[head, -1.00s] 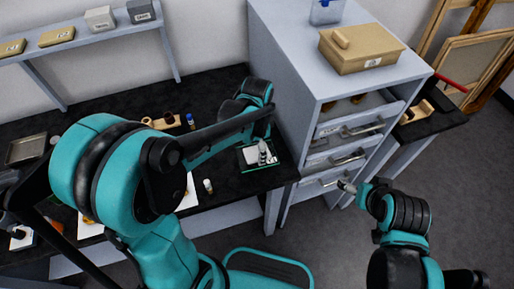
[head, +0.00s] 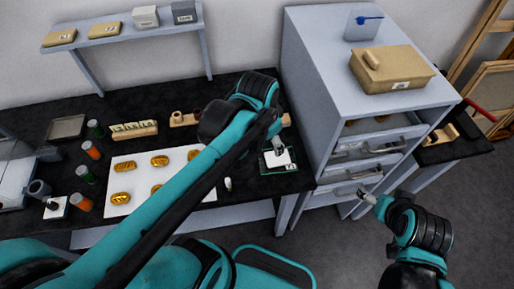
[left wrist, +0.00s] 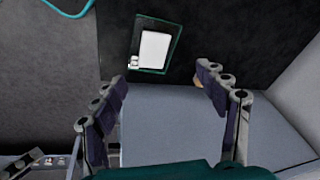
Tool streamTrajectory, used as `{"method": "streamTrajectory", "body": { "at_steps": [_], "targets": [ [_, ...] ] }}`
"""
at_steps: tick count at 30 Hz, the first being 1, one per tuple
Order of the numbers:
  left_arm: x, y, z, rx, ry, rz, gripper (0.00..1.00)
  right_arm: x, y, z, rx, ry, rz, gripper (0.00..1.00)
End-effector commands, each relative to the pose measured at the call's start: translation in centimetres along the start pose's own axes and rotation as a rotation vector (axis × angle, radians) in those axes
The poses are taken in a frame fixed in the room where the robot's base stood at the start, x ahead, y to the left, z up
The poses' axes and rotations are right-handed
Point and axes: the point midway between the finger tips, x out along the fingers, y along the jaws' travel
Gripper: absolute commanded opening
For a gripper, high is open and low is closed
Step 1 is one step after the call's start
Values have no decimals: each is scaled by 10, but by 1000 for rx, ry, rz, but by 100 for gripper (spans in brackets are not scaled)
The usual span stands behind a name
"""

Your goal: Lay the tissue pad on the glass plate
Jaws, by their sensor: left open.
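The glass plate (head: 286,170) lies on the black bench near its right end, showing green edges; it also shows in the left wrist view (left wrist: 152,22). The white tissue pad (head: 278,158) lies flat on it, and in the left wrist view (left wrist: 155,48) it sits inside the plate's outline. A small pale label or item is at the plate's corner. My left gripper (left wrist: 163,77) is open and empty, apart from the pad. In the head view my left arm partly hides this gripper (head: 279,149). My right gripper (head: 369,197) is off the bench, before the drawers; its jaws are too small to judge.
A grey drawer cabinet (head: 318,105) stands right of the plate, with drawers partly open and a tan box (head: 392,72) on top. A white sheet with gold pieces (head: 124,166) and several bottles lie left. A shelf (head: 130,32) is above.

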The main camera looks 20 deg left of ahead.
Motion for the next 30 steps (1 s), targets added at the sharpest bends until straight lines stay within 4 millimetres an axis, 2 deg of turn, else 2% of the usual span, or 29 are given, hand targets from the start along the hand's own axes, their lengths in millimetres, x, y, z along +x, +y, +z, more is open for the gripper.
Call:
{"method": "streamTrajectory", "body": {
  "at_steps": [1,3,9,15,30],
  "targets": [
    [-4,3,15,-84,47,-27,73,0,0,0,0,0,0,80],
    [-7,5,28,-207,120,-60,73,0,0,0,0,0,0,80],
    [-7,8,53,-462,283,-106,73,0,0,0,0,0,0,80],
    [-6,9,60,-546,341,-114,73,0,0,0,0,0,0,80],
    [-6,9,60,-545,340,-114,73,0,0,0,0,0,0,80]
  ]
}}
